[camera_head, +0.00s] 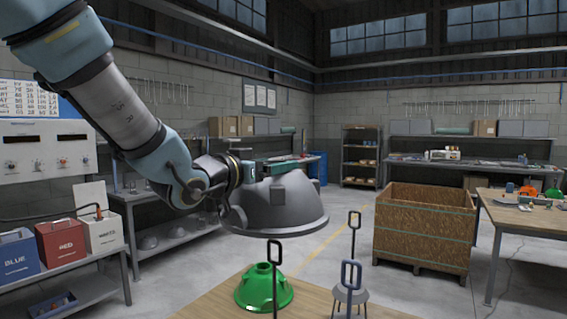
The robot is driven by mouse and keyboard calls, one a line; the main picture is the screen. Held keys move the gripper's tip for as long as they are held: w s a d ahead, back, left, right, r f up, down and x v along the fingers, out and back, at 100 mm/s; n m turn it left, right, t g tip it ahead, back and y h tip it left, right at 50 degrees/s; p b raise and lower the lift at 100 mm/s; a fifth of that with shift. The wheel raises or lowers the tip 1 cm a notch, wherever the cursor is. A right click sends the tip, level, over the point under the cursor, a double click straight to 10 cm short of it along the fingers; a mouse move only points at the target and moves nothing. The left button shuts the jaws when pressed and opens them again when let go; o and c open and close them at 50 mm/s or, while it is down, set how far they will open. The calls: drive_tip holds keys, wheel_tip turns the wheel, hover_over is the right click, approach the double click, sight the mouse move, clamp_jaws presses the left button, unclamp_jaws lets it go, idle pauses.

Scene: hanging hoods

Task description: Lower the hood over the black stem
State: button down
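My gripper (285,166) is at the top of a grey dome-shaped hood (283,205) and appears shut on it. The hood hangs in the air above the wooden table, its rim slightly tilted. A black stem (275,290) with a loop top stands at the table's front, below the hood and apart from it. A dark blue-looking stem (350,276) stands to the right. Another dark stem (353,222) rises behind it. The lower ends of the front stems are out of frame.
A green hood (263,290) sits on the wooden table (210,302), behind the black stem. A large wooden crate (424,230) stands beyond at right, and a workbench (525,215) is at far right.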

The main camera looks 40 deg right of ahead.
hover_over(273, 241)
drive_tip(key=shift+d+f, duration=0.15)
drive_tip(key=shift+f, duration=3.75)
wheel_tip(273, 241, down, 3)
drive_tip(key=shift+f+b, duration=0.15)
drive_tip(key=shift+b, duration=0.5)
drive_tip(key=shift+f+b, duration=1.9)
drive_tip(key=shift+f, duration=1.25)
drive_tip(key=f+b, duration=0.4)
drive_tip(key=f, duration=0.2)
drive_tip(key=f+b, duration=0.5)
drive_tip(key=f, duration=0.1)
drive_tip(key=w+f+b, duration=0.1)
drive_tip(key=f+b, duration=0.3)
drive_tip(key=f, duration=0.2)
drive_tip(key=shift+w+f, duration=0.1)
drive_tip(key=shift+f, duration=0.25)
drive_tip(key=shift+s+f+b, duration=0.3)
drive_tip(key=shift+f+b, duration=0.4)
drive_tip(key=shift+b, duration=0.25)
drive_tip(key=shift+s+f+b, duration=0.25)
drive_tip(key=shift+f+b, duration=0.45)
drive_tip(key=shift+b, duration=0.25)
drive_tip(key=shift+f+b, duration=0.45)
drive_tip(key=shift+b, duration=0.35)
